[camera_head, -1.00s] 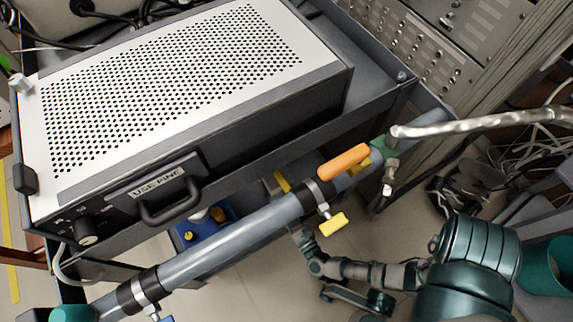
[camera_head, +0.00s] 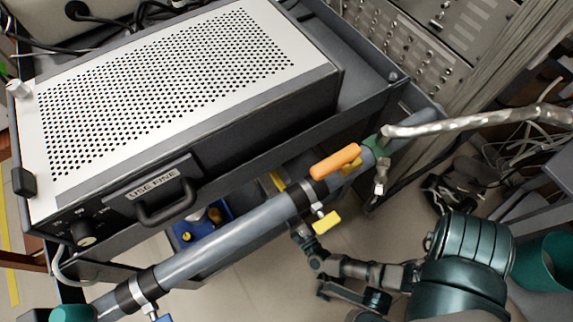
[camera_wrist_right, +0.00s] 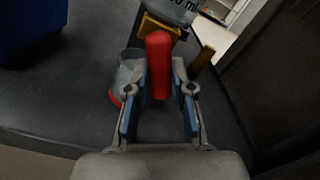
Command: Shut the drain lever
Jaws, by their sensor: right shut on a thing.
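In the right wrist view, a red lever (camera_wrist_right: 159,62) stands upright between the blue-padded fingers of my right gripper (camera_wrist_right: 160,100), which is shut on it. In the head view my right gripper (camera_head: 300,234) reaches in from the lower right, with its tips at the underside of the grey pipe (camera_head: 232,232). The pipe hides the tips and the red lever there. An orange handle (camera_head: 335,162) lies on top of the pipe; I cannot tell how it relates to the red lever. My left gripper is out of view.
A yellow tab (camera_head: 326,222) hangs from a pipe clamp close to my right gripper. A perforated white-topped instrument (camera_head: 165,85) sits in the cart behind the pipe. A clear container (camera_wrist_right: 131,70) is beside the lever. A blue box (camera_head: 200,228) is beneath the pipe.

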